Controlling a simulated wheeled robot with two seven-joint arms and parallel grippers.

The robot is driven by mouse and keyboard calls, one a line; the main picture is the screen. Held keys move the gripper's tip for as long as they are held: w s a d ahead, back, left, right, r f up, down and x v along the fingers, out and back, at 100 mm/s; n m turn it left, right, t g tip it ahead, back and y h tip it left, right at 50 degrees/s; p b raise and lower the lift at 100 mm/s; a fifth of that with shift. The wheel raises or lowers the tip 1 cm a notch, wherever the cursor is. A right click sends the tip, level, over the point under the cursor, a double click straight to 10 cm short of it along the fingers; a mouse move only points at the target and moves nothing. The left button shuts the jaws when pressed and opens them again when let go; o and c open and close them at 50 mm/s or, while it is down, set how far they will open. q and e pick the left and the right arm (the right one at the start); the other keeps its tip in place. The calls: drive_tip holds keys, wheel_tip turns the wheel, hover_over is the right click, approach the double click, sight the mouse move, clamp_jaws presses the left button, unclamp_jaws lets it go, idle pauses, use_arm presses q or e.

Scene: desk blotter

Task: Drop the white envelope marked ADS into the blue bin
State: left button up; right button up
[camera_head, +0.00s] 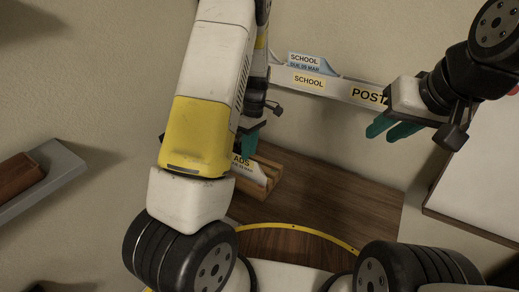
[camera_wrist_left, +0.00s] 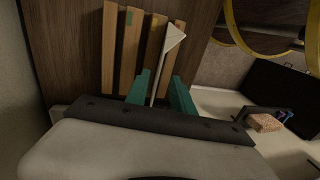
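The white envelope marked ADS (camera_head: 242,166) stands in a slatted wooden rack (camera_head: 271,176), partly hidden by my left arm. My left gripper (camera_head: 250,130) reaches down at the rack. In the left wrist view its two teal fingertips (camera_wrist_left: 160,88) are apart, one on each side of the envelope (camera_wrist_left: 170,45), which shows nearly edge-on between the rack's slats (camera_wrist_left: 131,45). My right gripper (camera_head: 391,128) is raised at the right, its teal fingers a little apart and nothing seen between them. No blue bin can be made out in either view.
A grey POST holder (camera_head: 345,90) with SCHOOL labels stands behind the rack. A brown desk board (camera_head: 335,205) lies in front, mostly clear. A grey tray with a brown block (camera_head: 45,180) is at far left. The left wrist view shows a dark box (camera_wrist_left: 280,85) and a pinkish block (camera_wrist_left: 265,122).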

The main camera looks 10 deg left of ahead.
sight(248, 168)
use_arm(q)
drive_tip(key=x, duration=0.7)
drive_tip(key=shift+f, duration=0.15)
drive_tip(key=shift+c, duration=0.2)
clamp_jaws()
